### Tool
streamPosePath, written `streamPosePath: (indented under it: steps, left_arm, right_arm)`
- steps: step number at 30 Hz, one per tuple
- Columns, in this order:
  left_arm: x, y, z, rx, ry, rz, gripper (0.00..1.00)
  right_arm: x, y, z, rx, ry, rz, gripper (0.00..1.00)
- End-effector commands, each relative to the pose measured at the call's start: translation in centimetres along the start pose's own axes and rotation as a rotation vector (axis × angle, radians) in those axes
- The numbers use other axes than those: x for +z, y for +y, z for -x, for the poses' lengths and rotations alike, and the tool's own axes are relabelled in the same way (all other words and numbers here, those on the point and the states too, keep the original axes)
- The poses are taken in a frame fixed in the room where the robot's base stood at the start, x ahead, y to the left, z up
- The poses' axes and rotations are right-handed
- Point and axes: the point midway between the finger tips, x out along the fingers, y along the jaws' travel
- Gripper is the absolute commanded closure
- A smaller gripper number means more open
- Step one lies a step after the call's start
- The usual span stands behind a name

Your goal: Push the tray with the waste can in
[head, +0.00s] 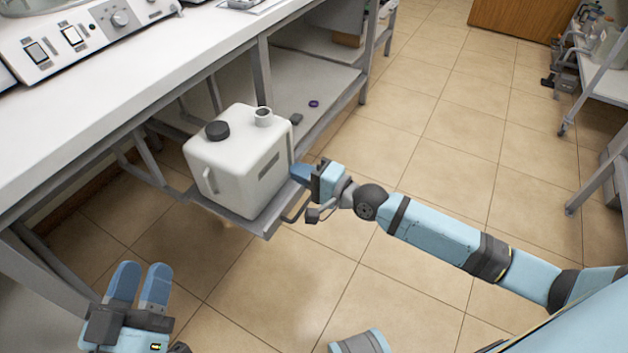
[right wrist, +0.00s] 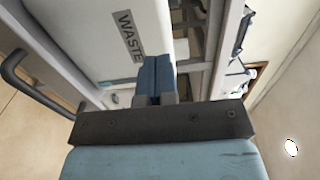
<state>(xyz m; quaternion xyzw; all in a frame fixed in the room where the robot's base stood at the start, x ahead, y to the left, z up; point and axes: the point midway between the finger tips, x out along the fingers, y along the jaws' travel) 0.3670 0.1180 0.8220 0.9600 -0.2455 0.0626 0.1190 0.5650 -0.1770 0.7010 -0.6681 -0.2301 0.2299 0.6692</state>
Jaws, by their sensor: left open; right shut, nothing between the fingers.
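The white waste can (head: 235,165) stands upright on a grey pull-out tray (head: 262,230), which sticks out from under the bench. The can has a black cap and an open neck on top. Its WASTE label shows in the right wrist view (right wrist: 128,36). A dark handle (head: 297,209) is on the tray's outer side; it also shows in the right wrist view (right wrist: 22,72). My right gripper (head: 295,170) is shut and empty, with its fingertips close beside the can and tray edge; I cannot tell whether they touch. My left gripper (head: 143,268) is open and empty, low at the left.
The white bench top (head: 130,70) carries instruments above the tray. A lower shelf (head: 325,85) beside the can holds small dark items. A rack (head: 602,85) stands at the right. The tiled floor (head: 450,120) between them is clear.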

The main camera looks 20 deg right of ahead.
Motion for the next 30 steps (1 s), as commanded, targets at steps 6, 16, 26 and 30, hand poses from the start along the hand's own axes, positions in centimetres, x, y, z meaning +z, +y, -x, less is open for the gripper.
streamPosePath:
  steps: [6, 16, 26, 30]
  left_arm:
    - [1.9, -0.3, 0.1, 0.002, -0.051, 0.003, 0.57]
    - [3.1, -0.5, 0.2, 0.005, -0.103, 0.006, 0.57]
    - [3.1, -0.5, 0.2, 0.006, -0.106, 0.007, 0.57]
    - [3.1, -0.5, 0.2, 0.006, -0.105, 0.007, 0.57]
  right_arm:
    - [0.0, 0.2, -4.6, -0.003, 0.001, 0.000, 1.00]
    - [0.0, 0.1, -7.5, 0.000, 0.000, 0.002, 1.00]
    - [0.0, 0.0, -7.6, 0.001, 0.000, 0.001, 1.00]
    - [0.0, 0.0, -8.0, 0.001, 0.000, 0.001, 1.00]
